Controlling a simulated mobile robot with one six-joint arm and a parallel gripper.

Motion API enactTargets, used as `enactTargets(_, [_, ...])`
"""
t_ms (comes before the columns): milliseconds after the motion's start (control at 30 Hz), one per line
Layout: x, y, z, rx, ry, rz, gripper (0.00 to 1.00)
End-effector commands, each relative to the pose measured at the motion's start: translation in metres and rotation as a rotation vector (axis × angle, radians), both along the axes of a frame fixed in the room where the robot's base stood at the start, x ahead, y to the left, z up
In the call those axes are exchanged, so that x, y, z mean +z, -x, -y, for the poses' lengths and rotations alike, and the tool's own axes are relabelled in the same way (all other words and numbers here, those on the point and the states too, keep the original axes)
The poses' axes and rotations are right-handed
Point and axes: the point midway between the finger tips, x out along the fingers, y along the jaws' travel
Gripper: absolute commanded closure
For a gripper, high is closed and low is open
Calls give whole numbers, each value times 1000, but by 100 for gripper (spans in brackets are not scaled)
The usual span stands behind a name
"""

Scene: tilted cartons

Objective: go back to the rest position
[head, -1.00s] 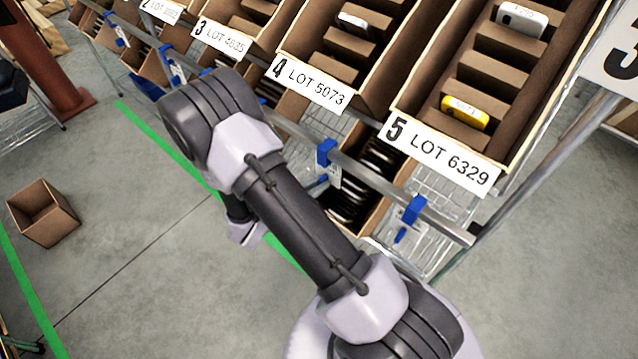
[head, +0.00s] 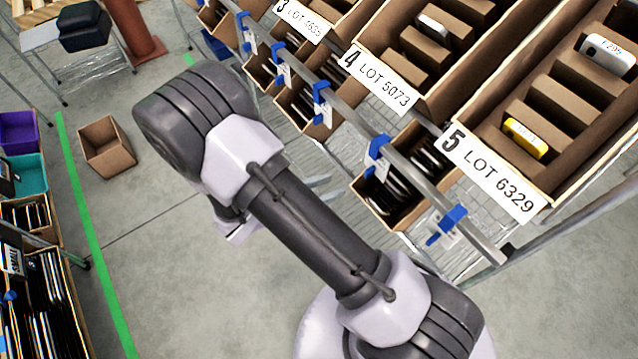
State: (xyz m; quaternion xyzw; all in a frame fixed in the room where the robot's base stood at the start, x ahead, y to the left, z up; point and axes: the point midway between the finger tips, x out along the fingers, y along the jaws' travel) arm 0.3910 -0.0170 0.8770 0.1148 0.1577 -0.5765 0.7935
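My arm (head: 310,225) crosses the middle of the head view, from the lower right up to the left. It is bent at the large dark joint at upper left. My gripper is not visible; the arm's far end is hidden behind its own links. Nothing held can be seen.
Tilted cartons stand on a wire rack at right, with labels LOT 5073 (head: 379,81) and LOT 6329 (head: 491,173). One holds a yellow device (head: 525,138) and a white device (head: 607,53). An open empty carton (head: 107,148) sits on the floor at left. Another rack (head: 62,262) is at far left.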

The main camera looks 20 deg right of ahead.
Motion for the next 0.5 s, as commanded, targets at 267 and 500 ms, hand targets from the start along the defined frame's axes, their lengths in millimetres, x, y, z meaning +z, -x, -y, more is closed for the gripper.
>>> enactTargets(267, [14,11,-32,-2,0,1,63])
enactTargets(500, [50,21,-20,-200,-126,109,63])
